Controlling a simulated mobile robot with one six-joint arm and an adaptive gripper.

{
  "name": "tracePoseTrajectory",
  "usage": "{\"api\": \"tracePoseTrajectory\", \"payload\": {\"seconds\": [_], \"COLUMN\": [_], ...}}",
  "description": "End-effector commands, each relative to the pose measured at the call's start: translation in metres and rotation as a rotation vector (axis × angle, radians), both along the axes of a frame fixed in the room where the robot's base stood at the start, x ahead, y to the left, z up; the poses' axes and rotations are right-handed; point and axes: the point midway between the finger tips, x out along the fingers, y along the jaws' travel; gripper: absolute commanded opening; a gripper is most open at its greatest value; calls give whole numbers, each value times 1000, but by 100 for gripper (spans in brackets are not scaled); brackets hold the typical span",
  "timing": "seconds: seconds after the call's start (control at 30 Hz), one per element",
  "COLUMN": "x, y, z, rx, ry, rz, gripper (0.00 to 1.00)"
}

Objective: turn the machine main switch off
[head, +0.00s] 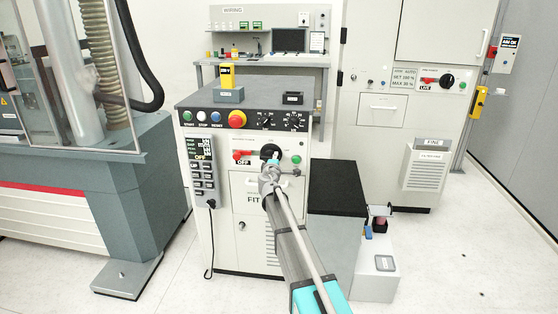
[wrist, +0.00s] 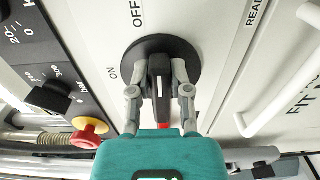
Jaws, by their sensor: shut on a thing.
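The main switch has a round black plate, seen on the front of the grey machine cabinet in the head view (head: 269,151) and large in the wrist view (wrist: 160,52). Its black handle (wrist: 160,82), with a red part at the near end, stands between the two fingers of my gripper (wrist: 161,85). The fingers are shut on the handle from both sides. Printed ON and OFF labels lie left and upper left of the plate in the wrist view. In the head view my gripper (head: 269,172) covers the handle, and a small sign (head: 243,161) left of the switch reads OFF.
A red and yellow stop button (head: 237,119) and several dials sit on the panel above; the button also shows in the wrist view (wrist: 88,132). A green button (head: 296,160) is right of the switch. A black-topped box (head: 337,187) stands right of the cabinet.

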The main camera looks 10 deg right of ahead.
Motion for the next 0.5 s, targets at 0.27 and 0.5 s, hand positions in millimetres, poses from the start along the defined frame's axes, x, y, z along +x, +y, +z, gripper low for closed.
{"api": "tracePoseTrajectory", "payload": {"seconds": [0.27,0.5], "x": [-3,-2], "y": [-3,-2], "z": [-1,-1], "rx": [25,25], "ry": [-7,-7], "rz": [-8,-8], "gripper": [0,27]}}
